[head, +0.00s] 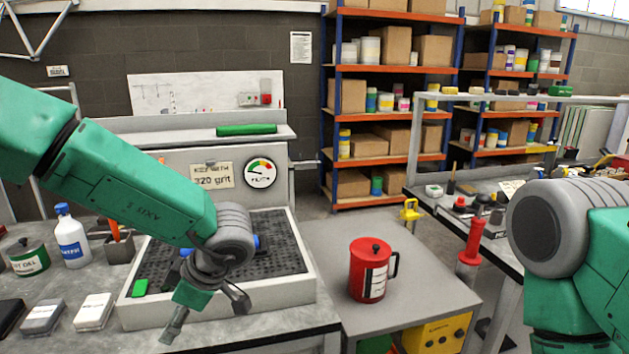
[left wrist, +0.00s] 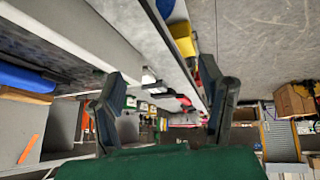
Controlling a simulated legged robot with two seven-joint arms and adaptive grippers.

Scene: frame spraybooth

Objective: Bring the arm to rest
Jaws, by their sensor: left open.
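My left arm reaches in from the left, and its gripper (head: 206,312) hangs over the front edge of the white-rimmed tray (head: 305,255). The two fingers are spread apart with nothing between them. In the left wrist view the gripper (left wrist: 165,105) also shows open and empty, its dark fingers standing apart. Of my right arm, only a grey and green part (head: 570,250) shows at the right edge; its gripper is out of view.
A red canister (head: 368,270) stands on the grey table right of the tray. A green block (head: 140,288) lies on the tray's dark mat. Shelves (head: 390,110) stand behind.

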